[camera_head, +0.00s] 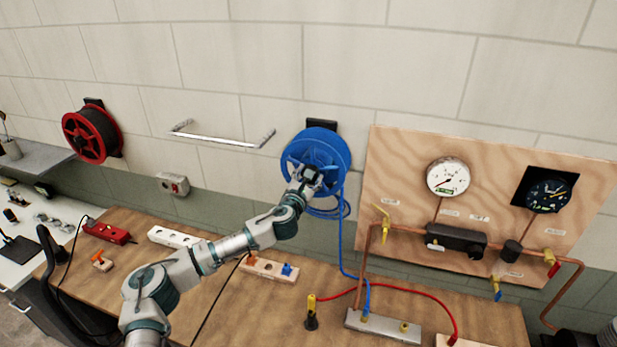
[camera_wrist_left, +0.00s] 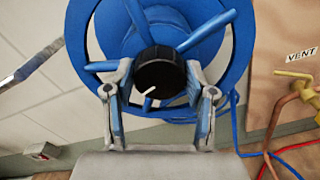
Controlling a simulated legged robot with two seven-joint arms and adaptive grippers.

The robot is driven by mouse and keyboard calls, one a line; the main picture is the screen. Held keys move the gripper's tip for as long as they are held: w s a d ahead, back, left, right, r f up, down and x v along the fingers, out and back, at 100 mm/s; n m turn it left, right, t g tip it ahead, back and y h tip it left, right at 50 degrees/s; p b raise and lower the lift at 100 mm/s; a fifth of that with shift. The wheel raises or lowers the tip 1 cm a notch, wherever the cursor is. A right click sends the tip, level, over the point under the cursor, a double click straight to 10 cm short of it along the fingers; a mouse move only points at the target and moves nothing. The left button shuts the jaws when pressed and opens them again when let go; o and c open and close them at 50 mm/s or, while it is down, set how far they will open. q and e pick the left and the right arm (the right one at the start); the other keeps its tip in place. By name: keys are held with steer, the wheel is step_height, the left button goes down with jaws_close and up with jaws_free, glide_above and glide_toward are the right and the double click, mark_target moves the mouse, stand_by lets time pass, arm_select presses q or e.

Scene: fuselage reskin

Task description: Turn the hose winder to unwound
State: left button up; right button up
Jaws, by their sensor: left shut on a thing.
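The blue hose winder (camera_head: 328,147) is mounted on the tiled wall above the bench, left of the plywood panel. Blue hose hangs in loops below it and runs down to the bench. In the left wrist view the winder (camera_wrist_left: 75,42) shows blue spokes and a black round knob (camera_wrist_left: 160,72) with a white mark at its centre. My left gripper (camera_head: 308,178) is at the front of the winder. In the wrist view its two fingers (camera_wrist_left: 160,90) are shut on the black knob, one on each side. My right gripper is not in view.
A plywood panel (camera_head: 390,160) with gauges, copper pipes and valves stands close on the right. A red reel (camera_head: 85,142) and a metal rail (camera_head: 222,138) are on the wall to the left. Fittings and a red hose (camera_head: 415,292) lie on the wooden bench (camera_head: 225,325).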

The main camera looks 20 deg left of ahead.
arm_select(q)
steer(key=m, duration=0.5)
steer(key=shift+f+m, duration=0.3)
steer(key=shift+f, duration=0.05)
steer(key=shift+r, duration=0.1)
steer(key=o, duration=1.2)
steer(key=shift+c, duration=0.2)
steer(key=shift+w+d, duration=0.15)
